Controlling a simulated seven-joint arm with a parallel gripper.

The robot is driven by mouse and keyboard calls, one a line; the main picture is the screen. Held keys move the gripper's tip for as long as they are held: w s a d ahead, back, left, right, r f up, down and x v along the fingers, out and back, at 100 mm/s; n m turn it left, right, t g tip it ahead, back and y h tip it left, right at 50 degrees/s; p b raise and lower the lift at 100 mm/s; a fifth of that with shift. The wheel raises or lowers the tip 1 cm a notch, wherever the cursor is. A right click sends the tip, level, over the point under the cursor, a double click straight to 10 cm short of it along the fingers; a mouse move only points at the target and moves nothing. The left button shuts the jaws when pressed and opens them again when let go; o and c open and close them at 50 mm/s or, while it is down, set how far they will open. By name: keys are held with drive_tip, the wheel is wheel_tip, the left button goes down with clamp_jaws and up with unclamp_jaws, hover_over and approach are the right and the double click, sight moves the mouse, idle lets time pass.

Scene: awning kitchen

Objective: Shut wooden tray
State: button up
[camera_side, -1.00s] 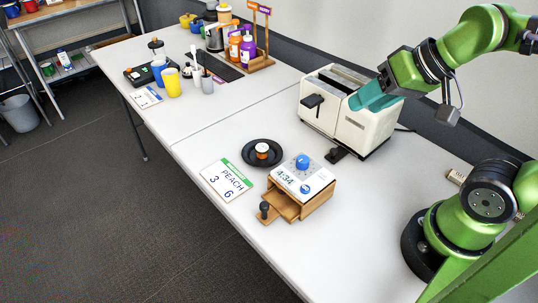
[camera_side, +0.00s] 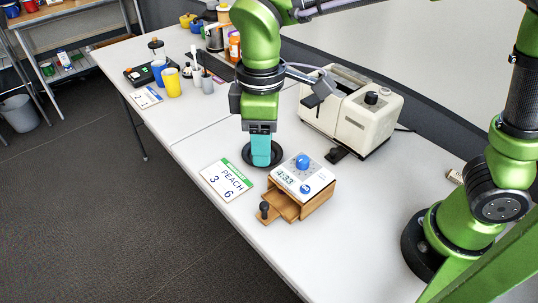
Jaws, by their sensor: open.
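The wooden tray (camera_side: 282,206) is a small drawer pulled partly out of the front of a wooden box (camera_side: 318,199). A dark knob (camera_side: 264,208) stands at the tray's front end. The box has a white top with a blue dial (camera_side: 302,161) and a display reading 4:33. My gripper (camera_side: 262,164), with teal fingers, points down over the black dish, behind and left of the tray, apart from it. The fingers overlap in this view, so the gap between them is hidden. The small jar seen in the dish before is hidden behind the fingers.
A black dish (camera_side: 247,153) lies under my gripper. A white toaster (camera_side: 345,108) stands behind. Cups, bottles and a scale are at the far end. The table's front edge is close to the knob.

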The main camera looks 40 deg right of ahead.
sight(264, 204)
wheel_tip(264, 204, down, 17)
drive_tip(key=shift+r, duration=0.2)
idle(0.3)
clamp_jaws()
